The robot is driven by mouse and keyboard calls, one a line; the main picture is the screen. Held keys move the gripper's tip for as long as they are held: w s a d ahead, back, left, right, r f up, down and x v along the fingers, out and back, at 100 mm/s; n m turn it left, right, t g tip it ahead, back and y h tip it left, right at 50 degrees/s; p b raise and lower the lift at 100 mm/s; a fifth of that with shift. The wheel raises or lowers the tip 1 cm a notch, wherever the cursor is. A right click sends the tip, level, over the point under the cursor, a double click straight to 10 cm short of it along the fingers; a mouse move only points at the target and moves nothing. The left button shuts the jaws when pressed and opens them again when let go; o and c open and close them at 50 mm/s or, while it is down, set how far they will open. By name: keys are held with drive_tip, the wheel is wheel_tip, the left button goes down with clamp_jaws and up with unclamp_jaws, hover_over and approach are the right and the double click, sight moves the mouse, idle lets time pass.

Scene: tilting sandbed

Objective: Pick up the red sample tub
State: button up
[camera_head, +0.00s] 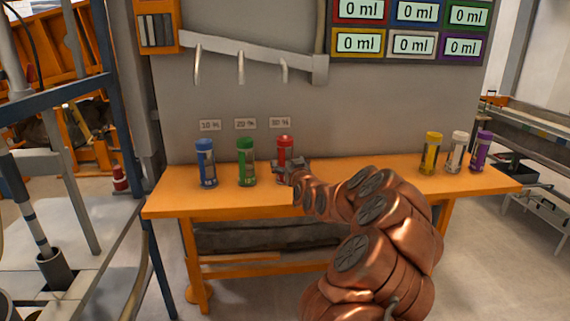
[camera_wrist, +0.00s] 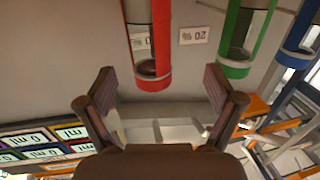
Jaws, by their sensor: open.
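The red sample tub (camera_head: 285,144) stands upright on the orange bench, third in the left row, below the "30 %" label. Its lower part is hidden behind my gripper (camera_head: 290,167), which is right in front of it. In the wrist view, which is upside down, the red tub (camera_wrist: 153,83) shows beyond and between the two spread fingers of my gripper (camera_wrist: 159,75). The gripper is open and empty. I cannot tell whether a finger touches the tub.
A green tub (camera_head: 246,164) and a blue tub (camera_head: 206,164) stand left of the red one. Yellow (camera_head: 431,154), white (camera_head: 456,153) and purple (camera_head: 481,152) tubs stand at the right of the bench (camera_head: 385,172). Pipes with three spouts (camera_head: 241,67) hang above the left row.

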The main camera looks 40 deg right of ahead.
sight(287, 156)
drive_tip(key=shift+s+d, duration=0.2)
drive_tip(key=shift+d, duration=0.35)
drive_tip(key=shift+w+d+r, duration=0.1)
drive_tip(key=shift+d+r, duration=0.05)
drive_tip(key=shift+d, duration=0.05)
drive_tip(key=shift+p+x, duration=0.3)
drive_tip(key=shift+x, duration=0.65)
drive_tip(key=shift+p+x, duration=0.75)
drive_tip(key=shift+x, duration=2)
drive_tip(key=c, duration=1.4)
drive_tip(key=shift+c, duration=0.6)
drive_tip(key=shift+r, duration=0.1)
